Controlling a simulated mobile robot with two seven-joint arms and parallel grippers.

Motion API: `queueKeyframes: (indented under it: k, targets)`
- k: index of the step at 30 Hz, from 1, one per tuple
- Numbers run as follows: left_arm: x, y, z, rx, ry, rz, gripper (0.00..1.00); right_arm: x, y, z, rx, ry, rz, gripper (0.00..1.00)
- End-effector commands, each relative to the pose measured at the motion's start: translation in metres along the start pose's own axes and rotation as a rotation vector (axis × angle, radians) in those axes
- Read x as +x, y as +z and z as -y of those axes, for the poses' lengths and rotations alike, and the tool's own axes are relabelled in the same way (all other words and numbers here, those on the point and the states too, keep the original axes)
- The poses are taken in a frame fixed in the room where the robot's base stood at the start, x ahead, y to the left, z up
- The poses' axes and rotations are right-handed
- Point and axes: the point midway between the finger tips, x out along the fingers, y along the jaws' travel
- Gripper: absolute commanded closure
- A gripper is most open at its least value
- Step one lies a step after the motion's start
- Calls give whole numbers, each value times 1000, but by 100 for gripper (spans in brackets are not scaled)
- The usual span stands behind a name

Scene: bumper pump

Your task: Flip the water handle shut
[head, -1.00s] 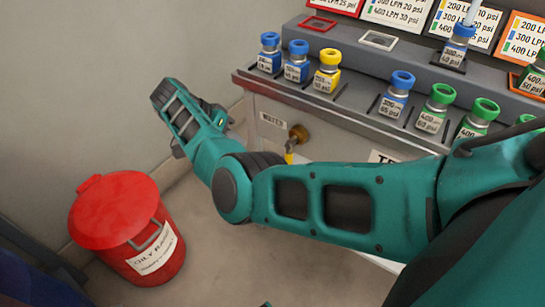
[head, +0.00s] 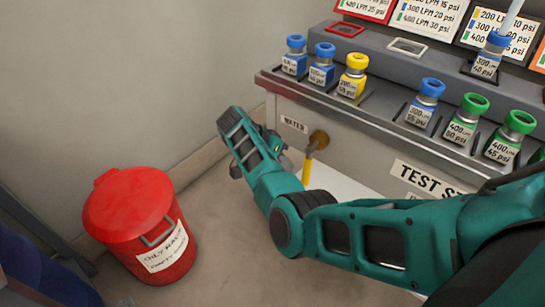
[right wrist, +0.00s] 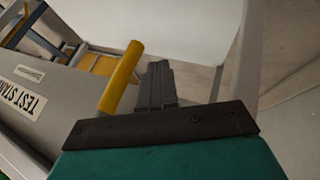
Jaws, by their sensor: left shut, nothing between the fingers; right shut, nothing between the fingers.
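The yellow water handle (head: 307,170) hangs down from a brass valve (head: 319,139) on the front of the test stand, beside the WATER label (head: 293,123). In the right wrist view, the yellow handle (right wrist: 121,78) stands slanted just left of my right gripper (right wrist: 160,70). The right gripper's dark fingers are shut together and empty. A narrow gap shows between them and the handle's lower end; contact cannot be told. In the head view my right arm reaches in from the right, its end left of the valve, with the fingertips not clearly visible. My left gripper is not in view.
A red lidded bin (head: 140,225) stands on the floor at left. The test stand (head: 385,160) carries several blue, yellow and green capped bottles on its ledge. A pale panel lies below the valve. The floor between bin and stand is clear.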

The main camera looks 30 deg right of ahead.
Motion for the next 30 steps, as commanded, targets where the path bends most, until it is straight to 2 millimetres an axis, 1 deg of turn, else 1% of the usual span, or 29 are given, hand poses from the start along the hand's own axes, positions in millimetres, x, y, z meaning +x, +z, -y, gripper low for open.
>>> queueKeyframes:
  k: [1,2,9,15,21,26,30]
  targets:
    - [-2,-5,0,-1,0,-7,100,2,0,-6,1,1,0,100]
    - [-2,-5,0,-1,-1,-8,100,3,0,-8,0,2,0,100]
    - [-2,-3,0,-1,-2,-6,100,10,0,-21,-1,2,0,100]
    - [0,2,0,-1,-3,4,100,11,0,-22,-1,1,0,100]
    - [0,3,0,-1,-3,5,100,11,0,-22,-1,2,0,100]
    - [-2,2,0,-1,-3,5,100,12,-1,-24,-3,7,0,100]
    - [-5,-2,0,-1,-4,2,100,15,-3,-29,-12,25,0,100]
